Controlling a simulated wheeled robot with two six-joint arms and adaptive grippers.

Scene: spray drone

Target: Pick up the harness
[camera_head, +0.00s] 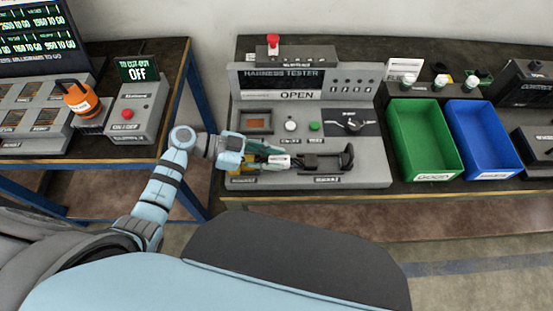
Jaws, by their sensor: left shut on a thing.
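The harness tester (372,172) stands on the middle bench, its display reading "OPEN". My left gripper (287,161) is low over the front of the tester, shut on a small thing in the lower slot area. This appears to be the harness (279,161), showing small pale, green and yellow parts; the gripper covers much of it, so its full shape is hidden. A dark U-shaped holder (325,161) lies just right of the fingertips. I cannot tell whether the harness touches it. My right gripper is out of view.
A green bin (422,139) and a blue bin (482,139), both looking empty, stand right of the tester.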

